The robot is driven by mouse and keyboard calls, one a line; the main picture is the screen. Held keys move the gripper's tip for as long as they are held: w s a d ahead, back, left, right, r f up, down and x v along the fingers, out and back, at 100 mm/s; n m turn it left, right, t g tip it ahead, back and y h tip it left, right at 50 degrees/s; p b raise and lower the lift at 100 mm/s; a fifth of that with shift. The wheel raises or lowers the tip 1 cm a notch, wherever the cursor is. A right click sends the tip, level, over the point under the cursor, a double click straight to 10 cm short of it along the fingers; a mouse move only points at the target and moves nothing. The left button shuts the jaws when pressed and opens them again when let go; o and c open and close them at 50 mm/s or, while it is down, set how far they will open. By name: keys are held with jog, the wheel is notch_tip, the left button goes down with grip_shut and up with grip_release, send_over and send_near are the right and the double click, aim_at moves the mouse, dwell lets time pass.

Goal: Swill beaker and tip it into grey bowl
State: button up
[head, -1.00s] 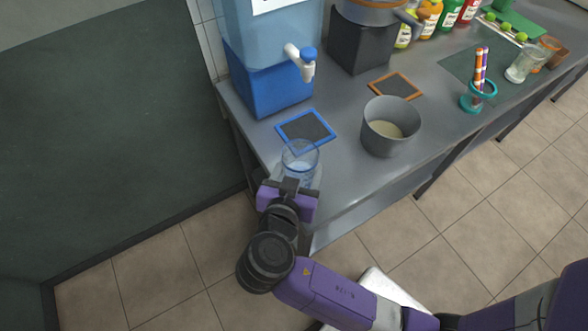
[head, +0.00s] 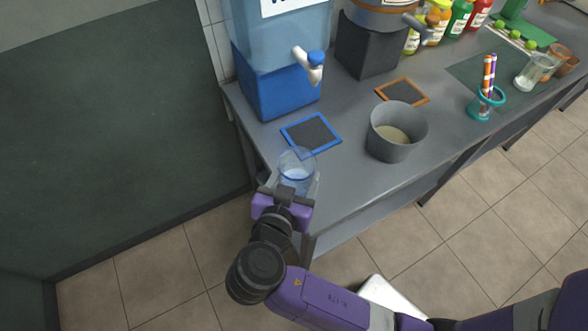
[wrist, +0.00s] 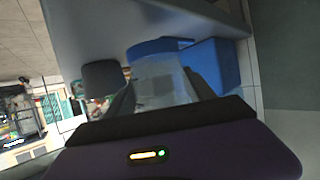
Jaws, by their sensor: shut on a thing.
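The clear beaker (head: 297,165) is held between the fingers of my gripper (head: 292,188), by the counter's front left edge, in front of the blue-framed mat. It looks roughly upright, with a little bluish clear liquid seeming to show inside. In the wrist view the beaker (wrist: 158,78) stands between the dark fingers, its outline faint. The grey bowl (head: 382,148) stands on the counter to the right of the beaker, apart from it, with a beige layer inside. A dark grey shape in the wrist view (wrist: 103,77) appears to be the bowl.
A blue dispenser (head: 275,85) with a white tap (head: 313,72) stands behind the blue-framed mat (head: 311,133). An orange-framed mat (head: 402,92) lies behind the bowl. A teal holder (head: 480,108) with striped sticks, a glass (head: 530,72) and bottles (head: 460,18) stand further right.

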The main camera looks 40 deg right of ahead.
jog(key=shift+s+d, duration=0.25)
jog(key=shift+d, duration=0.7)
jog(key=shift+w+d, duration=0.3)
jog(key=shift+w, duration=0.6)
jog(key=shift+w+a+b, duration=0.15)
jog(key=shift+w+a, duration=0.05)
jog(key=shift+a, duration=0.3)
jog(key=shift+w+a+b, duration=0.15)
jog(key=shift+a, duration=0.35)
dwell(0.3)
